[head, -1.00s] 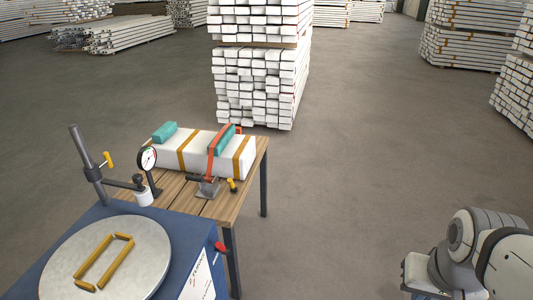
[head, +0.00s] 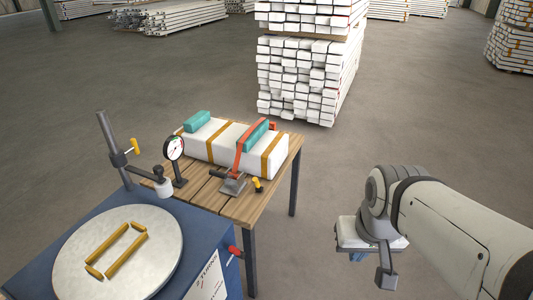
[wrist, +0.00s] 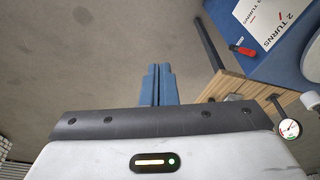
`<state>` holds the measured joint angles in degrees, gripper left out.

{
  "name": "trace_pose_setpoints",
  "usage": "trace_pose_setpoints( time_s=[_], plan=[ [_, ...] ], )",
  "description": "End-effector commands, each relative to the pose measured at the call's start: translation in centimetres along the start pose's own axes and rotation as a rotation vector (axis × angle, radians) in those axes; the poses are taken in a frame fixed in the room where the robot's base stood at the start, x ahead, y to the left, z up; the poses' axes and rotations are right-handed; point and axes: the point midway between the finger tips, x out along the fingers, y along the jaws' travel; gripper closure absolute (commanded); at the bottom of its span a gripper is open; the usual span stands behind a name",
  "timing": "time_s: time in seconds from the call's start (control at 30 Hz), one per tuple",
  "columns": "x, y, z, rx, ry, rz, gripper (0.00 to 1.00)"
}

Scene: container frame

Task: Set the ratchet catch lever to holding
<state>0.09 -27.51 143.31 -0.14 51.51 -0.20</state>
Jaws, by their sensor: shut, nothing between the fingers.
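The ratchet (head: 233,185) is a grey metal piece on the front edge of the wooden table (head: 240,208). An orange strap (head: 238,160) runs from it over a white wrapped bundle (head: 212,147). A short lever with a yellow, black-based knob (head: 257,185) stands at its right; I cannot tell for sure whether this is the catch lever, or its setting. My gripper is mostly hidden behind my wrist in the head view, right of the table and apart from it. In the wrist view its blue fingers (wrist: 158,85) are shut together and empty over floor.
A blue machine (head: 205,262) with a round plate (head: 75,258), a red handle (head: 234,252) and a post stands front left. A dial gauge (head: 174,148) stands on the table's left. A tall white stack (head: 305,80) stands behind. Floor between table and arm is clear.

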Motion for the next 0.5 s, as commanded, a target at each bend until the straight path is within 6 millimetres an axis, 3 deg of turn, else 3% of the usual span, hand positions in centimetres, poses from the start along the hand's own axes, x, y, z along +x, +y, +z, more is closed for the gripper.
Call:
trace_pose_setpoints(
  time_s=[0.17,0.2,0.27,0.5],
  plan=[
    [1.4,0.1,-0.9,-0.037,0.027,0.008,1.00],
    [2.3,-1.2,-1.7,-0.067,0.051,0.015,1.00],
    [4.3,-1.6,-3.5,-0.139,0.102,0.030,1.00],
    [15.4,-2.4,-14.6,-0.649,0.441,0.167,1.00]
  ],
)
